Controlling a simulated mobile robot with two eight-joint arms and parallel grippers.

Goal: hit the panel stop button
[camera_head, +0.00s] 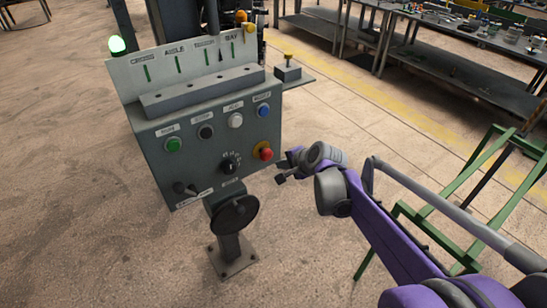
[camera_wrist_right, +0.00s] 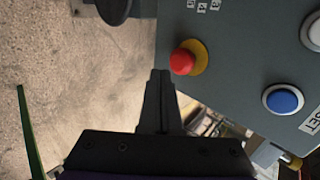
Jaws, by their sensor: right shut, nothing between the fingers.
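The stop button is a red mushroom button (camera_head: 266,153) on a yellow ring, at the lower right of the grey control panel (camera_head: 207,160). In the right wrist view the red button (camera_wrist_right: 183,62) is just beyond the fingertips. My right gripper (camera_head: 281,172) is just right of the panel's edge, close to the red button, shut and empty. In the right wrist view its closed fingers (camera_wrist_right: 161,78) point toward the button, slightly left of and below it. A small gap seems to remain; contact cannot be told. My left gripper is not in view.
The panel also has a green button (camera_head: 174,145), a black one (camera_head: 205,131), a white one (camera_head: 235,120), a blue one (camera_head: 263,110) and a rotary knob (camera_head: 230,164). A green metal frame (camera_head: 455,205) stands right. Workbenches (camera_head: 440,60) stand behind. Open floor lies left.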

